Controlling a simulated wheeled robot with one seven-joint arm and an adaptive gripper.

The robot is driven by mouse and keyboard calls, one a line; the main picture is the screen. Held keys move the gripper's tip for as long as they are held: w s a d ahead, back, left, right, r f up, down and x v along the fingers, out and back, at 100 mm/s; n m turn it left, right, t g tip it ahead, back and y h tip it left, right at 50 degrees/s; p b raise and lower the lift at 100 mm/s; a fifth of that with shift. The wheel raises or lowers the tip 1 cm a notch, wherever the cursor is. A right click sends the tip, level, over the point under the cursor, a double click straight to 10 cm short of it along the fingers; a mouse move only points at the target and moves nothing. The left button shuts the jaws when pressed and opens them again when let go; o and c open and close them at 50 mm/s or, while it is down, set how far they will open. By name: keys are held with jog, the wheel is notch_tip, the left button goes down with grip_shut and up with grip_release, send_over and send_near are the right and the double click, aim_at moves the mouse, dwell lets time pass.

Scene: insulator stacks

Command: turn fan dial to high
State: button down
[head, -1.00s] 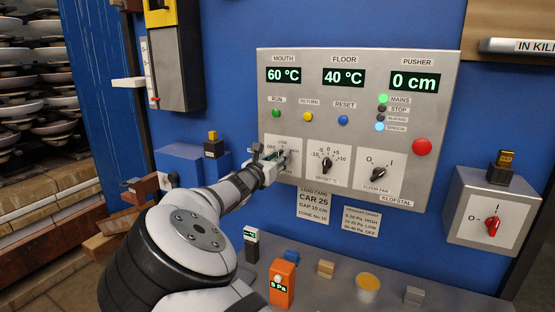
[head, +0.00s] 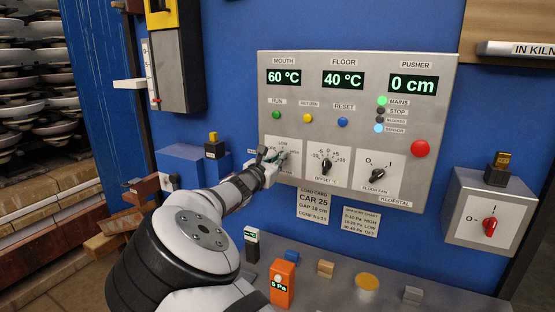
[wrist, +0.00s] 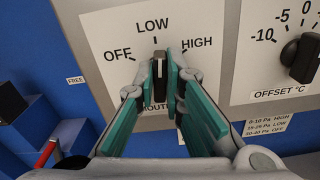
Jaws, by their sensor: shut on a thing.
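The fan dial (wrist: 158,82) is a black knob on a white plate marked OFF, LOW and HIGH. In the wrist view it stands nearly upright, with its top end toward LOW. The label below it is partly hidden by my fingers; "MOUTH" can be read in part. My gripper (wrist: 158,78) is shut on the knob, one teal-padded finger on each side. In the head view my gripper (head: 268,160) is at the lower left of the grey control panel (head: 440,110) and covers most of this dial.
Right of it are the offset dial (head: 326,165) and the floor fan switch (head: 379,170). A red button (head: 420,148) sits further right. A red rotary switch (head: 490,227) is on a separate box. An orange meter (head: 282,283) reading 5 Pa stands on the ledge below.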

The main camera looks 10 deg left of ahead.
jog(key=m+p, duration=0.1)
jog(key=m, duration=0.2)
jog(key=m+p, duration=0.2)
jog(key=m, duration=0.1)
jog(key=m+p, duration=0.1)
jog(key=m, duration=0.3)
jog(key=shift+d+r, duration=0.1)
jog(key=shift+d, duration=0.15)
jog(key=shift+p, duration=0.3)
jog(key=c, duration=1.7)
grip_release()
jog(key=v, duration=1.2)
